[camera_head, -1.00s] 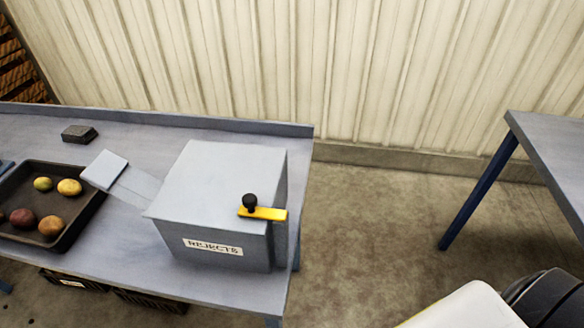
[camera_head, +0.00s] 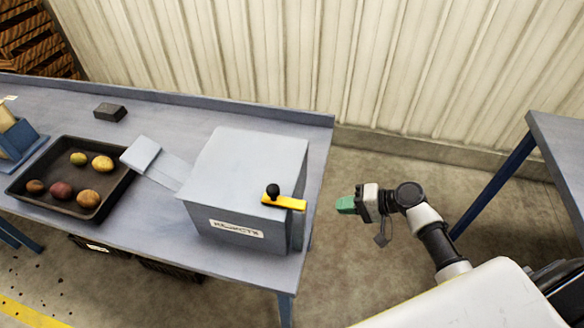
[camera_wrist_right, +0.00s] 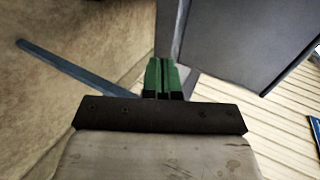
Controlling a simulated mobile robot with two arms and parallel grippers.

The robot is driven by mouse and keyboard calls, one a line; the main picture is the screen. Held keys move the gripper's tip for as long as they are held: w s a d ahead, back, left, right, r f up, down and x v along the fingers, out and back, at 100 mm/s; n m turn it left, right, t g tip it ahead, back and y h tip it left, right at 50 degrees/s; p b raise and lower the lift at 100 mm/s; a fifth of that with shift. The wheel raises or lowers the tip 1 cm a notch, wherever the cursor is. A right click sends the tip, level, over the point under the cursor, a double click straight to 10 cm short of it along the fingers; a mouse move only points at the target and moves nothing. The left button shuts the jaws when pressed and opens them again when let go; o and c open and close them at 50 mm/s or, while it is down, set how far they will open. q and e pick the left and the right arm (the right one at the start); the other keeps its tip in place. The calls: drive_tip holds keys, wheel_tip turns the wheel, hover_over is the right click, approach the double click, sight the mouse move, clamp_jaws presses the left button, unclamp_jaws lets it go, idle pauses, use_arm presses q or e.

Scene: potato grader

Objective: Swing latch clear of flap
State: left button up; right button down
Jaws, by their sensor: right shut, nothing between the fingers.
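The yellow latch (camera_head: 284,202) with a black knob (camera_head: 273,190) lies level across the upper right front corner of the grey box labelled REJECTS (camera_head: 237,229). The latch's right end sticks out past the box's front edge, over the flap (camera_head: 298,215) on the right side. My right gripper (camera_head: 346,205), with green fingers, is to the right of the box, apart from the latch, over the floor. In the right wrist view its green fingers (camera_wrist_right: 162,76) are shut with nothing between them, and a grey panel fills the upper right. My left gripper is not in view.
The box stands on a blue-grey table (camera_head: 150,235). A dark tray (camera_head: 112,205) with several potatoes and a grey chute (camera_head: 160,165) lie to the left. A dark block (camera_head: 110,112) sits behind. Another table (camera_head: 560,150) stands at the right; floor between is open.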

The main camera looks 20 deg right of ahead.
wheel_tip(320, 180, up, 20)
drive_tip(key=s+a+n+g+y+p, duration=0.1)
drive_tip(key=s+a+n+g+y, duration=0.1)
drive_tip(key=n+y, duration=0.3)
drive_tip(key=shift+s+r+g+y, duration=0.25)
drive_tip(key=shift+s+g+y, duration=0.05)
drive_tip(key=shift+s+y, duration=0.1)
drive_tip(key=shift+w+a, duration=0.1)
drive_tip(key=shift+a, duration=0.05)
drive_tip(key=p, duration=0.5)
approach(284, 197)
drive_tip(key=w+a+r, duration=0.3)
drive_tip(key=w+a, duration=0.2)
drive_tip(key=a, duration=0.1)
drive_tip(key=s+a+p, duration=0.1)
drive_tip(key=shift+s+a+f, duration=0.25)
drive_tip(key=shift+a+f, duration=0.05)
drive_tip(key=shift+f, duration=0.1)
